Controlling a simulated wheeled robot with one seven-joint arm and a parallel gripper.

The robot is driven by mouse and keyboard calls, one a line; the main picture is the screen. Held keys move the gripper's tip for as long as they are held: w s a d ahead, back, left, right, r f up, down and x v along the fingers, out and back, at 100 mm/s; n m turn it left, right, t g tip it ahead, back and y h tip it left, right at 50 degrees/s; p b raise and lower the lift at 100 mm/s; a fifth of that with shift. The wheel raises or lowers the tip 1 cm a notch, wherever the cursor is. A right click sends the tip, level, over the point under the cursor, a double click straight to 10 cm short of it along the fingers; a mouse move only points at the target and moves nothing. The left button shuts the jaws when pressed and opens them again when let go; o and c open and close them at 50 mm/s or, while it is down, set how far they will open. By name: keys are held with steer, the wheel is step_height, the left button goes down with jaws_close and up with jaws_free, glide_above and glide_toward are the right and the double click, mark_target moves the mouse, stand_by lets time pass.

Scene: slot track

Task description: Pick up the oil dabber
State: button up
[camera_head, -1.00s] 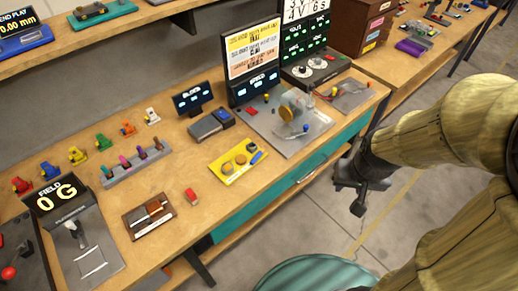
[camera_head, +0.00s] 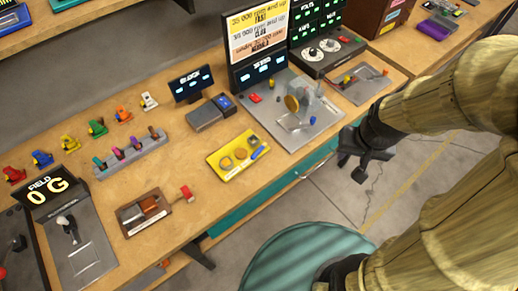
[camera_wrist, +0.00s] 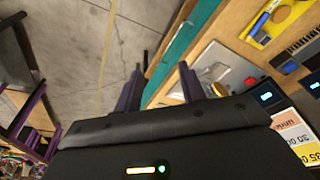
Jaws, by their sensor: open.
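I cannot tell for certain which item is the oil dabber. Small candidates are the blue item (camera_head: 259,152) on the yellow tray (camera_head: 226,172), the coloured pieces standing in the grey rack (camera_head: 128,160), and the red-headed piece (camera_head: 186,192) beside a brown wooden tray (camera_head: 128,220). My gripper (camera_head: 351,160) is open and empty, off the bench's front edge, right of the yellow tray and apart from everything. In the wrist view my gripper (camera_wrist: 158,88) shows two spread dark fingers, with floor and the bench edge beyond. The yellow tray (camera_wrist: 283,22) also shows there, top right.
The wooden bench (camera_head: 190,240) has a grey machine plate (camera_head: 300,125) with a round brass part, a sign screen (camera_head: 255,45), small displays, several coloured clips and a lever box (camera_head: 75,245). A teal round surface (camera_head: 300,260) lies below. Floor is free beside the bench.

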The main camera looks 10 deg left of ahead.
steer(key=w+a+m+y+p, duration=0.1)
steer(key=w+a+m+p, duration=0.1)
steer(key=a, duration=0.7)
steer(key=w+a+m+g+y+p, duration=0.1)
steer(key=w+a+m+y+p, duration=0.1)
steer(key=a, duration=0.8)
steer(key=shift+w+a+f+m+p, duration=0.3)
steer(key=shift+w+f+p, duration=0.1)
steer(key=shift+w+p, duration=0.25)
steer(key=shift+f, duration=0.1)
steer(key=b, duration=0.1)
glide_above(259, 151)
steer(key=s+d, duration=0.2)
steer(key=f, duration=1.1)
steer(key=shift+w+a+f, duration=0.1)
steer(key=shift+w+f, duration=0.15)
